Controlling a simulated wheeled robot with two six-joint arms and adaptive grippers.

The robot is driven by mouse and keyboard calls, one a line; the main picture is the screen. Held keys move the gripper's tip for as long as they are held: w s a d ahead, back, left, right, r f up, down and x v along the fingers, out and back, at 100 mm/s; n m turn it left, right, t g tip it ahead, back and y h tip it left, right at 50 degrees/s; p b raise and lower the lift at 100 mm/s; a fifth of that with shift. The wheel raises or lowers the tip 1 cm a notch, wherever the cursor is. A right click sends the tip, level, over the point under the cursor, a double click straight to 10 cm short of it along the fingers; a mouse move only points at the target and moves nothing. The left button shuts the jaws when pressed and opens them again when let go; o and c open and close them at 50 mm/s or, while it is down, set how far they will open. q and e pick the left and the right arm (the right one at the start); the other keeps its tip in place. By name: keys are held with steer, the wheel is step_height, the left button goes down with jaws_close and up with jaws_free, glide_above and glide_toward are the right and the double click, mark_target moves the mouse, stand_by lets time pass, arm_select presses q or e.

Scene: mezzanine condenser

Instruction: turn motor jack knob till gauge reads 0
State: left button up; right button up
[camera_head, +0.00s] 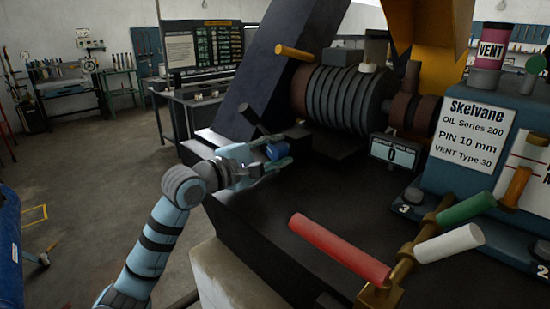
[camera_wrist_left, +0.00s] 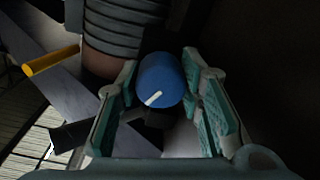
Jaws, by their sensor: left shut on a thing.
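The motor jack knob (camera_head: 276,151) is a blue cylinder at the front left of the black machine base. My left gripper (camera_head: 284,153) is shut on this knob, with one finger above it and one below it in the head view. The left wrist view shows the blue knob (camera_wrist_left: 161,75) between the teal finger pads, with a white pointer line slanting on its face. The gauge (camera_head: 395,153) is a small display on the base behind and right of the knob, and it appears to read 0. My right gripper is not in view.
A ribbed grey motor (camera_head: 345,95) with a yellow handle (camera_head: 295,53) stands behind the knob. A red lever (camera_head: 338,249), a white lever (camera_head: 449,243) and a green lever (camera_head: 467,207) stick out at the front right. Open floor (camera_head: 110,200) lies at the left.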

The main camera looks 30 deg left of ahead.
arm_select(q)
steer(key=shift+r, duration=0.1)
stand_by(0.5)
steer(key=o, duration=1.2)
steer(key=shift+c, duration=0.2)
steer(key=shift+d, duration=0.1)
